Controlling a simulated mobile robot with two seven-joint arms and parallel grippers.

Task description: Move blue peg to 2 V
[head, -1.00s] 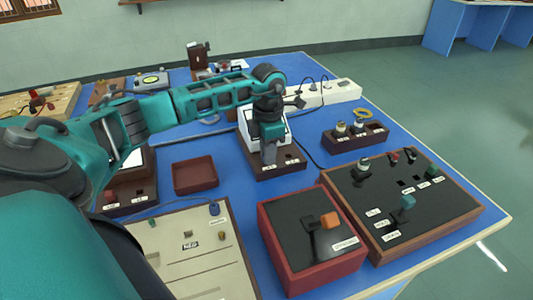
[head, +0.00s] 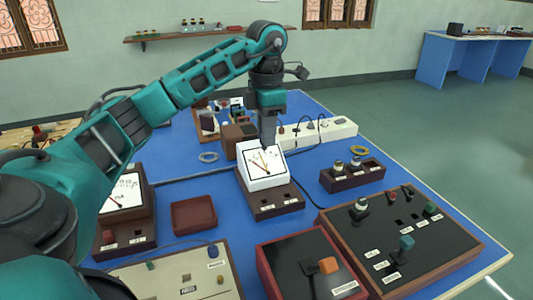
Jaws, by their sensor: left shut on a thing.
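A blue-green peg or knob (head: 407,242) stands upright on the black panel (head: 440,247) at the right, beside small white labels too small to read. A dark blue knob (head: 213,251) sits on the beige board (head: 165,275) at the front left. I cannot tell which one is the blue peg. My right gripper is not in view.
A red box with an orange lever (head: 328,265) stands at the front. An empty brown tray (head: 194,215) lies left of the meter. A dark block with round posts (head: 352,175) and a white power strip (head: 318,132) are behind.

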